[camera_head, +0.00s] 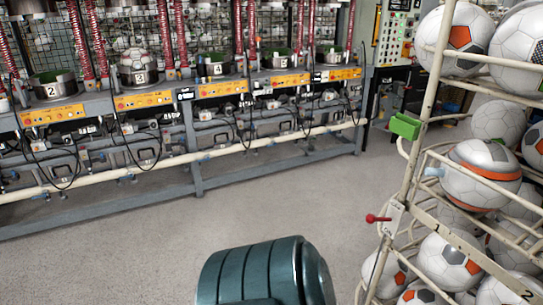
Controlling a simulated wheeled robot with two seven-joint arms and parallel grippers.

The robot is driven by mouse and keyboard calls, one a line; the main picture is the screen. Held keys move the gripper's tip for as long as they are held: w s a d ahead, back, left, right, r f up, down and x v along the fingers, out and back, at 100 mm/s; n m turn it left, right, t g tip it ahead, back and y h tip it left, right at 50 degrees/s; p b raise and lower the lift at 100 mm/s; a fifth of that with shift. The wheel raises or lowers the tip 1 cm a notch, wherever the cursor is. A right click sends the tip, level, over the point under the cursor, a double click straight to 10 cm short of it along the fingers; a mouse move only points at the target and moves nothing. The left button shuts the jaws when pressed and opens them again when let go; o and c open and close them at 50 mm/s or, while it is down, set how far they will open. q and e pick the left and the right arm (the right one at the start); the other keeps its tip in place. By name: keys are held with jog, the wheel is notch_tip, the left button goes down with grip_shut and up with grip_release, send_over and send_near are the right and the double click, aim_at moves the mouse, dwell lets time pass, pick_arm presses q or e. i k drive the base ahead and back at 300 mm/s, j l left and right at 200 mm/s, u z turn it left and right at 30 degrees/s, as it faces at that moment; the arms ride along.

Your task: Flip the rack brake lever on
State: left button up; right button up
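The ball rack (408,180) stands at the right, a cream tube frame holding several white soccer balls with orange or dark patches. The brake lever (376,218) has a red knob and a short red shaft. It sticks out to the left, about level, from a pale plate (393,217) on the rack's near left post. I cannot tell from its pose whether it is on or off. Neither of my grippers is in view, and nothing touches the lever.
A row of ball presses (200,90) with orange panels runs along the back left. A control cabinet (397,35) stands behind the rack. The grey floor (250,205) between is clear.

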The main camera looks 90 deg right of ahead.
aim_at(371, 219)
jog(key=z, duration=3.5)
